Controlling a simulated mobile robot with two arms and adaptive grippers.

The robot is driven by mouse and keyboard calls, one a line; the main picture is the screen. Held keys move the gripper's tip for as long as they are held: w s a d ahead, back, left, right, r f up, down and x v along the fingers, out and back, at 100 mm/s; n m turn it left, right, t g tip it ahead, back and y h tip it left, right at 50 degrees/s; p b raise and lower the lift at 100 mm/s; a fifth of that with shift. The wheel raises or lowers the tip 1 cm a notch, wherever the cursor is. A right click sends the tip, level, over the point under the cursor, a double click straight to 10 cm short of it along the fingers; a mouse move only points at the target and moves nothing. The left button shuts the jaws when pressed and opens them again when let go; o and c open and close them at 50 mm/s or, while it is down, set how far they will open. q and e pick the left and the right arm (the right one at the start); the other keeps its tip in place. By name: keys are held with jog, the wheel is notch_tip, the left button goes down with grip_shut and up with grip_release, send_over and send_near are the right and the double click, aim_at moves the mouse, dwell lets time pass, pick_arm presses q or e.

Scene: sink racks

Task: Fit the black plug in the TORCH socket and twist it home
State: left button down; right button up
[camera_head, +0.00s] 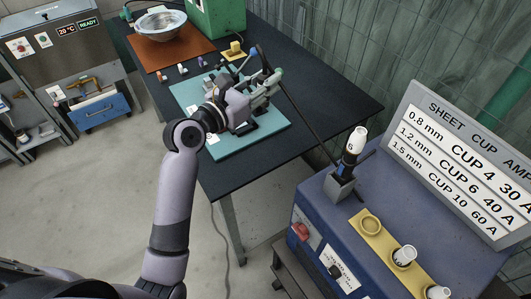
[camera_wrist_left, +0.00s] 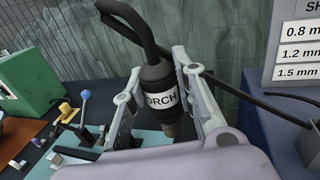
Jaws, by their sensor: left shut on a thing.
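In the left wrist view a black plug (camera_wrist_left: 154,75) with a white label reading "ORCH", its first letter hidden, is between the fingers of my left gripper (camera_wrist_left: 160,88). The gripper is shut on it. A thick black cable (camera_wrist_left: 125,18) rises from its top and a metal tip (camera_wrist_left: 171,129) shows at its lower end. In the head view my left gripper (camera_head: 268,86) is over the far side of the teal mat (camera_head: 256,137), and hides most of the plug. I cannot make out a TORCH socket. My right gripper is not in view.
A blue machine (camera_head: 316,206) stands at right, with a torch holder (camera_head: 341,187), a yellow cup strip (camera_head: 384,240) and a sign (camera_head: 426,98). A cable runs from it towards my gripper. A green box (camera_head: 226,18), bowl (camera_head: 160,25) and yellow block (camera_head: 234,51) are at the back.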

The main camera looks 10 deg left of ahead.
pick_arm(q)
jog(key=shift+w+f+b, duration=0.15)
jog(key=shift+f+b, duration=3.2)
jog(key=shift+f, duration=6.6)
jog(key=shift+f, duration=0.15)
jog(key=c, duration=1.3)
grip_release()
